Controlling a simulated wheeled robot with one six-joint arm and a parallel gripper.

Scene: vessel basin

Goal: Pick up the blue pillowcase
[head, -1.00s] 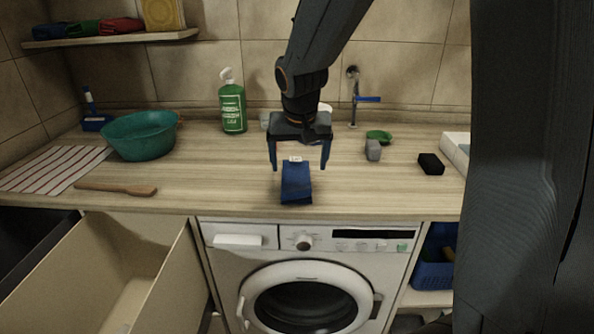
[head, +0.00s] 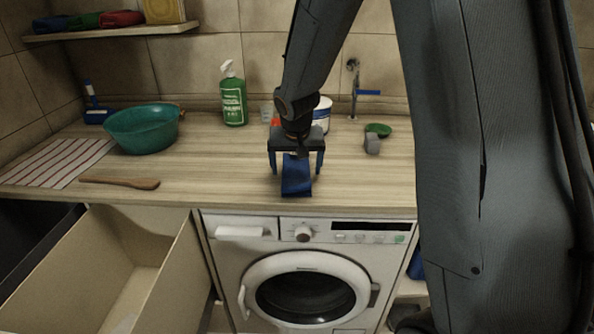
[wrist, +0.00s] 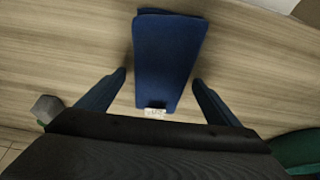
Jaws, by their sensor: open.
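The blue pillowcase (head: 297,178) lies folded on the wooden counter, near its front edge above the washing machine. In the wrist view the pillowcase (wrist: 166,62) is a dark blue folded rectangle with a small white label at its near end. My gripper (head: 296,172) is over the pillowcase, pointing down. In the wrist view its two fingers (wrist: 160,84) are spread, one on each side of the label end, with a gap to the cloth on both sides. The gripper is open and holds nothing. My gripper hides the pillowcase's far end in the head view.
A teal basin (head: 143,130), a wooden spatula (head: 120,182) and a striped cloth (head: 55,165) are on the left. An open drawer (head: 100,265) juts out at lower left.

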